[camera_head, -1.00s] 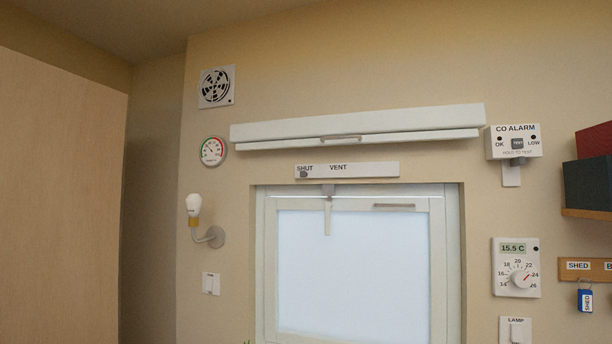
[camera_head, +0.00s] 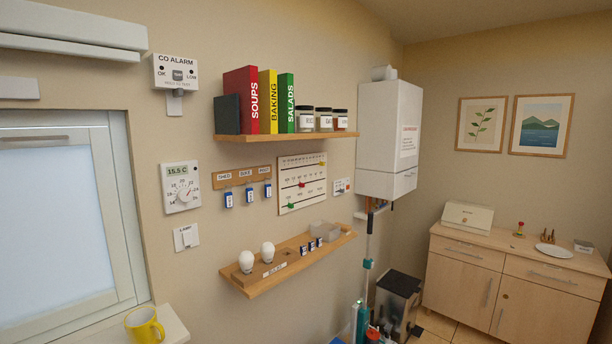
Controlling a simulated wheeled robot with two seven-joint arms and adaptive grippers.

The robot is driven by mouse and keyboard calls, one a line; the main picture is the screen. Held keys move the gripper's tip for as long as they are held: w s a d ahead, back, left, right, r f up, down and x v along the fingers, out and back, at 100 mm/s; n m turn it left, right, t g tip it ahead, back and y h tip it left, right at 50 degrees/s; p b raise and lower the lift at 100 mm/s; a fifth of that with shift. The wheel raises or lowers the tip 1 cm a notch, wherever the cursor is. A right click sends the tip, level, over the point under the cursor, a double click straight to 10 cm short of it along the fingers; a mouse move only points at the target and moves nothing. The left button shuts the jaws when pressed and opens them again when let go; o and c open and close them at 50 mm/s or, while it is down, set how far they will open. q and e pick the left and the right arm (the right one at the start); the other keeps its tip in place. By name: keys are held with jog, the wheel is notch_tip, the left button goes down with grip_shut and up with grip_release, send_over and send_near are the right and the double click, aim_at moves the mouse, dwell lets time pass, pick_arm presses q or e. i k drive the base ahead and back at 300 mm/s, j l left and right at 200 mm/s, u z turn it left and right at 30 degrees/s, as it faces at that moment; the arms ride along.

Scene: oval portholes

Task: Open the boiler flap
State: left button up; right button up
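The white boiler (camera_head: 391,128) hangs on the wall right of the middle, near the room's corner. A notice with red print is on its side-facing panel. Its lower section, the flap (camera_head: 386,184), looks closed, with a thin seam above it and a small dark mark on it. Pipes come out below the boiler. Neither of my grippers is in view.
A shelf (camera_head: 285,136) with books and jars and a lower shelf (camera_head: 290,264) with bulbs jut from the wall left of the boiler. A bin (camera_head: 398,300) and bottles stand below it. A wooden cabinet (camera_head: 520,285) stands at right. A yellow mug (camera_head: 144,325) is on the sill.

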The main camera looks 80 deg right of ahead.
aim_at(405, 181)
jog(key=z, duration=3.3)
